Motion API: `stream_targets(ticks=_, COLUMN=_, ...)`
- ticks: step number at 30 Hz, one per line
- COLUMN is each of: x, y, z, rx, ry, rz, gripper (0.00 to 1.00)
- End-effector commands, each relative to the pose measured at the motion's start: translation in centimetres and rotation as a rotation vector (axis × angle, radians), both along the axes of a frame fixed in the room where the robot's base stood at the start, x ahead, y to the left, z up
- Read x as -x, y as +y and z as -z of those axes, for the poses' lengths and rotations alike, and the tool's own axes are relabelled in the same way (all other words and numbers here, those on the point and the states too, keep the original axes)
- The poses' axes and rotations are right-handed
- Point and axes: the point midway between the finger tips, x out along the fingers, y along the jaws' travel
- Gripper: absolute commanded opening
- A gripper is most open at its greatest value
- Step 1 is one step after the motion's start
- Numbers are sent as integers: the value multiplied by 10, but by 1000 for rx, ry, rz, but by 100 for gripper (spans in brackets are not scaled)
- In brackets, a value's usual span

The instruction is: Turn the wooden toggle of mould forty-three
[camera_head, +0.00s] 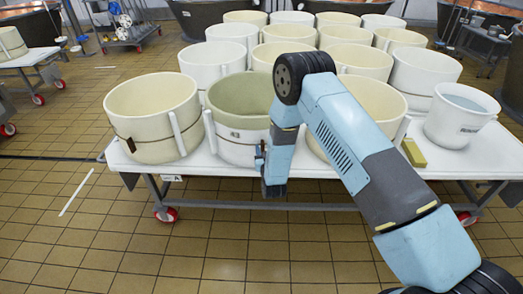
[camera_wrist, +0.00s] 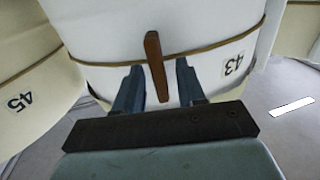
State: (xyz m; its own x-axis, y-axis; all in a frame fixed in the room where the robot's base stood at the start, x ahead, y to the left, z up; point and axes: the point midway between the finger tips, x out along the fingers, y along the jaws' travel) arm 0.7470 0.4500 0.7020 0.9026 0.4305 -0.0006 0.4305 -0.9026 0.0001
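Mould forty-three (camera_head: 238,152) is a round, pale tub at the front edge of the white table, with a greenish inside. Its tag 43 (camera_wrist: 233,64) shows in the wrist view beside a cord around its wall. The wooden toggle (camera_wrist: 156,62) is a narrow brown bar on this cord, slightly tilted in the wrist view. My gripper (camera_wrist: 158,72) is open, with one finger on each side of the toggle and a gap visible on both sides.
Mould 45 (camera_wrist: 25,115) is close beside mould forty-three. Several more pale moulds stand on the wheeled white table (camera_head: 310,165). A white bucket (camera_head: 460,117) and a yellow block (camera_head: 413,153) are at the right. The tiled floor in front is clear.

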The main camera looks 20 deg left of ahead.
Motion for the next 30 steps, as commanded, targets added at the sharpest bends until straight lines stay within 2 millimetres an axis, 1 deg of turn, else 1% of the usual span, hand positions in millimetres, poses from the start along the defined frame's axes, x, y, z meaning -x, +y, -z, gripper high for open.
stream_targets(ticks=2, x=0, y=0, z=0, rx=0, ry=0, rz=0, gripper=39)
stream_targets(ticks=12, x=0, y=0, z=0, rx=0, ry=0, rz=0, gripper=8)
stream_targets(ticks=15, x=0, y=0, z=0, rx=0, ry=0, rz=0, gripper=0)
stream_targets(ticks=18, x=0, y=0, z=0, rx=-1, ry=0, rz=0, gripper=0)
stream_targets(ticks=19, x=1, y=12, z=0, rx=-3, ry=-1, rz=-2, gripper=0)
stream_targets(ticks=21, x=0, y=4, z=0, rx=0, ry=-1, rz=1, gripper=0)
stream_targets(ticks=24, x=-1, y=-1, z=0, rx=10, ry=-5, rz=4, gripper=0)
stream_targets(ticks=30, x=0, y=-1, z=0, rx=69, ry=-33, rz=2, gripper=0)
